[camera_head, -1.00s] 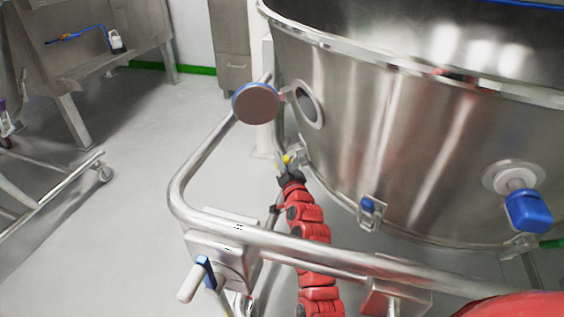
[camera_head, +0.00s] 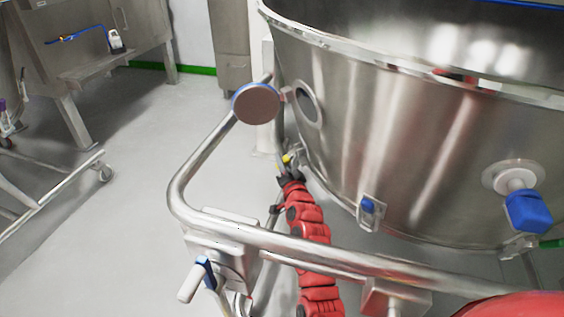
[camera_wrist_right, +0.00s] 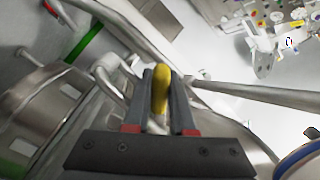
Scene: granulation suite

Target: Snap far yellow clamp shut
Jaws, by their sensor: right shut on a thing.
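The yellow clamp (camera_head: 287,159) is at the lower far-left rim of the steel bowl. Only a small yellow part of it shows in the head view. In the right wrist view the yellow clamp handle (camera_wrist_right: 161,86) stands between my two grey fingers. My right gripper (camera_head: 285,170) is at the clamp, at the end of my red arm. In the wrist view the right gripper (camera_wrist_right: 163,95) is shut on the yellow handle. The clamp's latch and hinge are mostly hidden. My left gripper is not in view.
The large steel bowl (camera_head: 400,130) fills the right side. A thick steel rail (camera_head: 210,150) curves around my right arm. A blue clamp (camera_head: 368,207) and a blue-capped port (camera_head: 527,210) are on the bowl. Open floor (camera_head: 120,220) lies to the left.

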